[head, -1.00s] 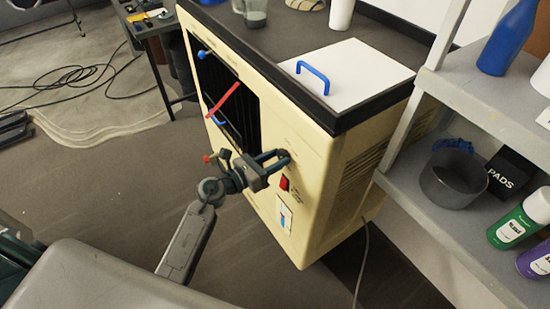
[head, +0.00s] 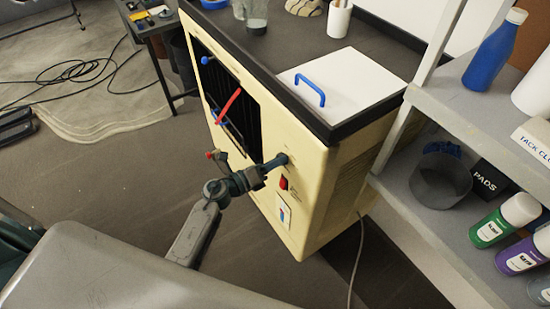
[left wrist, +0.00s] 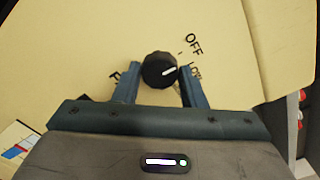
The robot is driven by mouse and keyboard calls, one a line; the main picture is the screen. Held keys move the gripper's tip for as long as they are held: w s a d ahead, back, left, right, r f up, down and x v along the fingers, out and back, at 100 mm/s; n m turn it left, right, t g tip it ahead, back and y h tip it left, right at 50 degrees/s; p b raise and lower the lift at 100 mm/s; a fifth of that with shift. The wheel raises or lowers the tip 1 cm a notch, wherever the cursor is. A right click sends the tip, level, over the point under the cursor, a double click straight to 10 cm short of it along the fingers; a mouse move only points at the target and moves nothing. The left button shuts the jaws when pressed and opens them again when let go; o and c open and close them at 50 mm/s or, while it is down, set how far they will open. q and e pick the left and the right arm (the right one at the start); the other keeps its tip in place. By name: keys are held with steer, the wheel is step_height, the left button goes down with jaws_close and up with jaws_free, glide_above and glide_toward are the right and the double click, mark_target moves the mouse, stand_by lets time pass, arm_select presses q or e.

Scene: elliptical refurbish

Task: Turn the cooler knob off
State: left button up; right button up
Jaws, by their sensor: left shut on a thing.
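The cooler (head: 310,180) is a cream box with a dark louvred front. Its black knob (left wrist: 159,70) sits on the front panel, and the knob also shows in the head view (head: 283,158) at the fingertips. My left gripper (head: 272,165) is shut on the knob, with one finger on each side of it in the left wrist view (left wrist: 160,84). The knob's white mark points right, toward the partly hidden "LOW" label (left wrist: 195,70), below the "OFF" label (left wrist: 193,44). My right gripper is not in view.
A red switch (head: 284,182) is just below the knob. A red strip (head: 229,105) crosses the louvres. A white lid with a blue handle (head: 311,87) is on top. A grey shelf (head: 435,102) with bottles and cans stands at the right. A cord runs down to the floor.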

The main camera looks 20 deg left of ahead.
arm_select(q)
steer(key=shift+n, duration=0.4)
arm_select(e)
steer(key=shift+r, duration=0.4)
arm_select(q)
steer(key=o, duration=1)
steer(key=b+v, duration=0.3)
steer(key=v, duration=0.7)
steer(key=shift+s+a, duration=0.3)
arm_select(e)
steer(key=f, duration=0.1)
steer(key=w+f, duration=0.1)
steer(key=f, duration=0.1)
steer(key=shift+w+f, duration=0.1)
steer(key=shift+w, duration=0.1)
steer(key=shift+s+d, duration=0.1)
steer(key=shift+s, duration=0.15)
